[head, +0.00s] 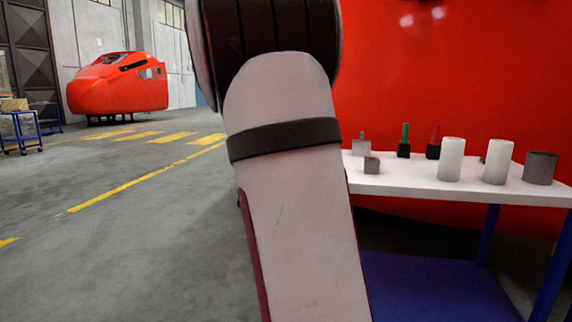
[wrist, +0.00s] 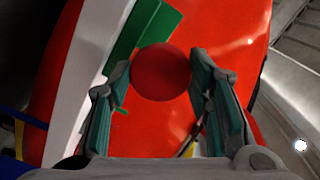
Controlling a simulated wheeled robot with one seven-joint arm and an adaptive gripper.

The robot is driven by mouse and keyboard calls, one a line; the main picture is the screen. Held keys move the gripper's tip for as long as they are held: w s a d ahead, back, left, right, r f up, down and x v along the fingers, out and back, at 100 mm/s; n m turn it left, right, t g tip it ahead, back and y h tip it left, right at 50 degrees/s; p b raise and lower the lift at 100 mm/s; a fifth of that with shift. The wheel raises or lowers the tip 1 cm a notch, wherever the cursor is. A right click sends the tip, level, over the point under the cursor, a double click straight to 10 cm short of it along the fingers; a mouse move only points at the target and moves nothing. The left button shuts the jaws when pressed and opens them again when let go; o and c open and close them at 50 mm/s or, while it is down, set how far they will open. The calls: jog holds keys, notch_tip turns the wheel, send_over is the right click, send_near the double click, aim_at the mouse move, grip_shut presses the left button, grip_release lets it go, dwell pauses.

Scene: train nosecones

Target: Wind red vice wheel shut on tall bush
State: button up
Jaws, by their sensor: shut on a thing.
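The red vice wheel (wrist: 161,72) is a round dark-red disc between my fingers in the wrist view. My gripper (wrist: 158,76) has teal finger pads, one on each side of the wheel, and is shut on it. A green part (wrist: 142,38) lies just beyond it, up and left. In the head view a red-topped black piece (head: 434,146) and a green-topped black piece (head: 404,142) stand at the back of the table. Two white cylinders (head: 451,160) stand nearer the front. I cannot tell which piece is the tall bush. My gripper is hidden in the head view.
The white table (head: 410,184) also bears a dark grey cylinder (head: 540,168) at right and small grey blocks (head: 372,166) at left. A large red nosecone (head: 450,70) rises behind it. Another red nosecone (head: 118,86) stands far left across open floor.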

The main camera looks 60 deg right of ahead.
jog(key=shift+f+m, duration=0.1)
jog(key=shift+m, duration=0.8)
jog(key=o, duration=1.1)
jog(key=shift+v, duration=4.05)
